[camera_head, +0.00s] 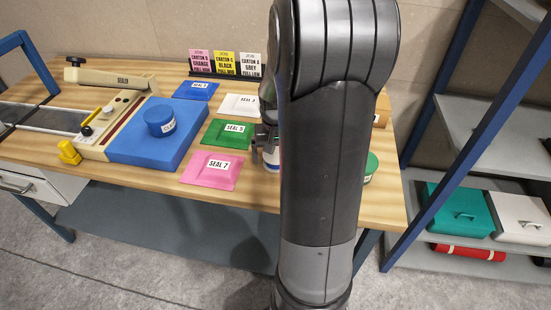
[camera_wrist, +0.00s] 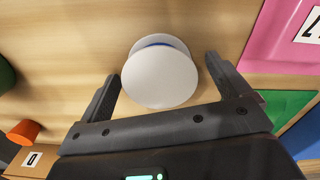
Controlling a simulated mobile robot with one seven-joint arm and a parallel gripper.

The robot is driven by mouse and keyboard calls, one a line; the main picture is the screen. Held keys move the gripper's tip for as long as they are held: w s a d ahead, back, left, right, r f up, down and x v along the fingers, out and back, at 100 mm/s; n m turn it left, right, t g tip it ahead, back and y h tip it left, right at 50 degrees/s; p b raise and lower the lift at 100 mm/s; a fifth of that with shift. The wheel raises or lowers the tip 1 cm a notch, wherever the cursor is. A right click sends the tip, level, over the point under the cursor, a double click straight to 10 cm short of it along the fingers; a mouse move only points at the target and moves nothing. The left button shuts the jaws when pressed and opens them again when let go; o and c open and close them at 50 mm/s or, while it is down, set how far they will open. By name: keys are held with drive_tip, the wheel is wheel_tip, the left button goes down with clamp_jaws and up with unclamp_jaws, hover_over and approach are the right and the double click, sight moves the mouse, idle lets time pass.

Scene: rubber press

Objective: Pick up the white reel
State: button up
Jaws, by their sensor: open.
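The white reel (camera_wrist: 160,78) stands on the wooden table, seen from above in the wrist view as a white disc with a thin blue band at its far edge. My gripper (camera_wrist: 162,67) is open, with one finger on each side of the reel. The right finger is close to the reel's edge; I cannot tell whether either finger touches it. In the head view only a white and blue sliver of the reel (camera_head: 271,156) shows beside my arm, which hides the rest. The gripper (camera_head: 262,136) is partly hidden there too.
Pink (camera_head: 212,170), green (camera_head: 227,134), white (camera_head: 240,105) and blue (camera_head: 196,90) seal packets lie left of my arm. A blue reel (camera_head: 160,121) sits on a blue block (camera_head: 140,142) by the sealer (camera_head: 107,82). A green reel (camera_head: 371,166) stands right of my arm.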

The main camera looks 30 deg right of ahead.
drive_tip(key=shift+c, duration=0.2)
drive_tip(key=c, duration=1.1)
drive_tip(key=shift+r, duration=0.15)
